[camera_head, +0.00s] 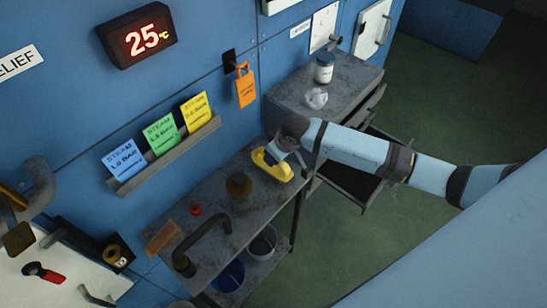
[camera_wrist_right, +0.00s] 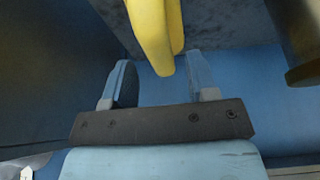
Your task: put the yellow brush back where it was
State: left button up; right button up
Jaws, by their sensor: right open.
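The yellow brush (camera_head: 272,166) lies on the grey bench shelf (camera_head: 215,225), near its right end. My right gripper (camera_head: 283,150) is right at the brush, and its fingers are hard to make out in the head view. In the right wrist view the gripper (camera_wrist_right: 158,62) is open. The yellow handle (camera_wrist_right: 156,30) comes down between the fingertips, closer to the right finger, with a gap to the left finger. I cannot tell whether the right finger touches it. My left gripper is not in view.
A brown jar (camera_head: 239,187) and a small red item (camera_head: 195,208) stand left of the brush. A higher grey cabinet (camera_head: 345,85) holds a white jar (camera_head: 324,68). An open drawer (camera_head: 350,183) sits below my right arm.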

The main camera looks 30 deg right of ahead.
jog(key=v, duration=0.8)
jog(key=shift+r, duration=0.2)
jog(key=shift+s, duration=0.15)
